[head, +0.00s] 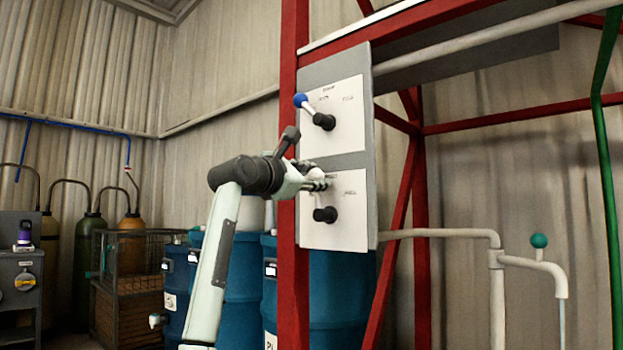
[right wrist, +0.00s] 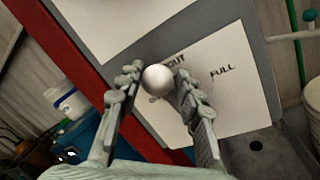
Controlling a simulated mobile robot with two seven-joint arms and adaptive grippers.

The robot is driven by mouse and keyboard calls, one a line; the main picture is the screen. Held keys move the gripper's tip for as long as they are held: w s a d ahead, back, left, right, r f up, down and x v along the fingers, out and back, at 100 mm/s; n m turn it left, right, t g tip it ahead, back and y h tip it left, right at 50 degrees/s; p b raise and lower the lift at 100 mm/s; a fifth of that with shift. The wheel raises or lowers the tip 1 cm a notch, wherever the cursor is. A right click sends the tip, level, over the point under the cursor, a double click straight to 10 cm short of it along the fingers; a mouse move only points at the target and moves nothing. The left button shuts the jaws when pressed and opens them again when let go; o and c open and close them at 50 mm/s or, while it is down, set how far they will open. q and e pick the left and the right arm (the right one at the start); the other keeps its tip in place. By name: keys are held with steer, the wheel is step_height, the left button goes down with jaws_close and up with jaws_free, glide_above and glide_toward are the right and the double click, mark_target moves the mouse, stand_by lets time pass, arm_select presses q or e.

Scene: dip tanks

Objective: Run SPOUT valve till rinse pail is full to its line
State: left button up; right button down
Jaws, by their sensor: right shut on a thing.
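The lower valve lever with a white ball knob (right wrist: 158,78) is on a white label plate reading "...OUT" and "FULL" in the right wrist view. Its black hub (head: 325,214) shows in the head view. My right gripper (head: 316,181) is shut on the white knob, with one finger on each side of it. The spout (head: 553,275) is a pale bent pipe at the right, and a thin pale line runs down below its mouth, like a stream. A whitish pail (right wrist: 313,112) is cut off at the right edge of the right wrist view; its level and line are hidden. My left gripper is out of view.
An upper valve with a blue knob (head: 300,100) sits above on the same grey panel (head: 366,130). A red post (head: 293,60) stands directly left of the panel. Blue drums (head: 340,290) stand behind. A green ball (head: 539,241) tops a stem by the spout.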

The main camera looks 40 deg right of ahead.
steer(key=shift+w+a+f, duration=0.15)
steer(key=shift+w, duration=0.1)
steer(key=c, duration=1.5)
jaws_free()
steer(key=o, duration=0.5)
steer(key=shift+w, duration=0.15)
steer(key=shift+c, duration=0.2)
steer(key=shift+s, duration=0.2)
steer(key=v, duration=1.2)
